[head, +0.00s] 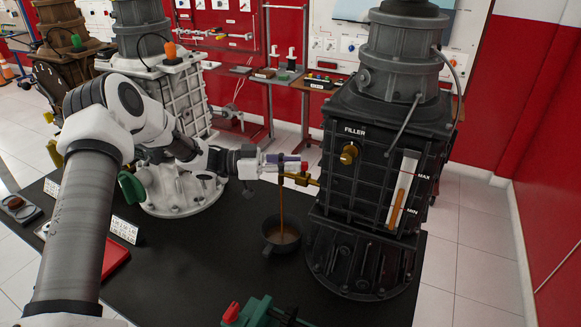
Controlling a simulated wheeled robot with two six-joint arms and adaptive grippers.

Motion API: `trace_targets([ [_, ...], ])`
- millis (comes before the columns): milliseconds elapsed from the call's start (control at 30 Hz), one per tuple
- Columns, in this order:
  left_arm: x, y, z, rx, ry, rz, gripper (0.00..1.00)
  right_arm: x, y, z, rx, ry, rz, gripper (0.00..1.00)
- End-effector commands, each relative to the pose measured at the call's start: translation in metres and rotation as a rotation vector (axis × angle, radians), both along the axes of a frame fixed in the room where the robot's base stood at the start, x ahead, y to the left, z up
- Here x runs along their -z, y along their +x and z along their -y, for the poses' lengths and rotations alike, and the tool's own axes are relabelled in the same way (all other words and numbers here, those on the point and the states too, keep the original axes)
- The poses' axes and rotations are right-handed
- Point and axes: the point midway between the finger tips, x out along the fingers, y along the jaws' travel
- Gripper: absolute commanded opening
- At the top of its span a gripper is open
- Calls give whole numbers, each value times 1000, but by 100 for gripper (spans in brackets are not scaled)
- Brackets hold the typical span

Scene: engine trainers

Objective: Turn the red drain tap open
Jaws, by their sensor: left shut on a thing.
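The drain tap has a brass body (302,180) that sticks out of the left side of the black engine (340,185). My left gripper (288,165) is at the tap and shut on its handle, which the fingers mostly hide. A thin brown stream (282,208) runs straight down from the tap into a dark pan (268,246) on the bench. Brown liquid lies in the pan. The sight gauge (402,190) on the engine shows a brown column between the MAX and MIN marks. My right gripper is not in view.
A brass filler plug (348,153) sits above and right of the tap. A white engine (185,190) stands behind my left arm. A green and red tool (255,313) lies at the front edge. The black bench (190,260) is clear left of the pan.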

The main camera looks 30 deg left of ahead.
Motion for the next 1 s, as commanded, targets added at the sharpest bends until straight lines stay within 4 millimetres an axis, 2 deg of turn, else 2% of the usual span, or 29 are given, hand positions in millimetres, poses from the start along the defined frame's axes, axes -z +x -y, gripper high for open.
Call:
trace_targets([
  [200,5,7,-2,196,4,3,0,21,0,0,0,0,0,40],
  [500,5,12,-2,391,2,1,0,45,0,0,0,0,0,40],
  [1000,0,14,-3,477,-2,1,0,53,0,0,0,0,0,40],
])
